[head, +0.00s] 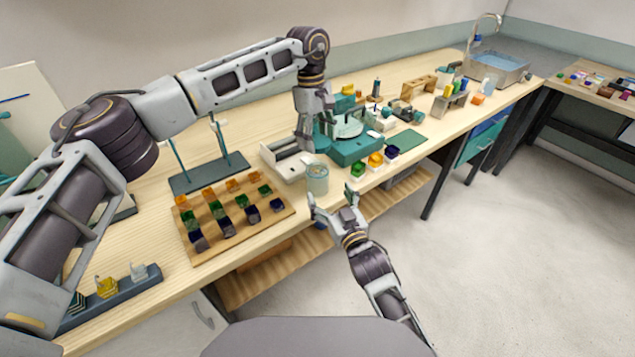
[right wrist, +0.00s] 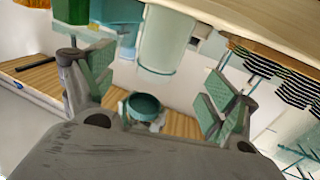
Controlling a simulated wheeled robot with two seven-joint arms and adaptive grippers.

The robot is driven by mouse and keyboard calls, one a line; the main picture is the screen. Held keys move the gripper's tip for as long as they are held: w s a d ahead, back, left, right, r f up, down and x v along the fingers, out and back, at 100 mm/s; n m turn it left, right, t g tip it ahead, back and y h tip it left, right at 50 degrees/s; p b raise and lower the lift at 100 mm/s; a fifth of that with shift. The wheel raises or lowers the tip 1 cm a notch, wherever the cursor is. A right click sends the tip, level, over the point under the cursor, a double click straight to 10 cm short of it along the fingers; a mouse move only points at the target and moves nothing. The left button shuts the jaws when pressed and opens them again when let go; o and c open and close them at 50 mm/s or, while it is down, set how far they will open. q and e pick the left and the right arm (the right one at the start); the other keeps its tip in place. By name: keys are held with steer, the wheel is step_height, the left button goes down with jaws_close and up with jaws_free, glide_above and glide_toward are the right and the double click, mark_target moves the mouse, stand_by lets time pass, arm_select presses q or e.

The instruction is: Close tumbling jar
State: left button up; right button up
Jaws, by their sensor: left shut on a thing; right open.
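The jar (head: 317,179) is a pale, translucent cylinder with a greenish tint in the head view, close to the bench's front edge. I cannot tell whether it stands on the bench. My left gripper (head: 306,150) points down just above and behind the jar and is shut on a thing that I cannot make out. My right gripper (head: 331,203) is open, in front of and below the jar. In the right wrist view a pale green cylinder (right wrist: 167,40), apparently the jar, shows beyond the open fingers (right wrist: 155,95), apart from them.
A wooden board (head: 238,217) with several coloured blocks lies left of the jar. A white device (head: 288,170) is just behind it, and a teal machine (head: 352,150) stands to the right. Floor space (head: 500,240) is clear at right.

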steer(key=shift+x, duration=4.7)
steer(key=shift+c, duration=0.3)
steer(key=c, duration=1.5)
arm_select(q)
glide_above(317, 160)
steer(key=s, duration=0.3)
steer(key=shift+w+f, duration=0.15)
steer(key=shift+f, duration=2.3)
steer(key=shift+f, duration=0.15)
steer(key=shift+f, duration=0.75)
steer(key=shift+f, duration=0.6)
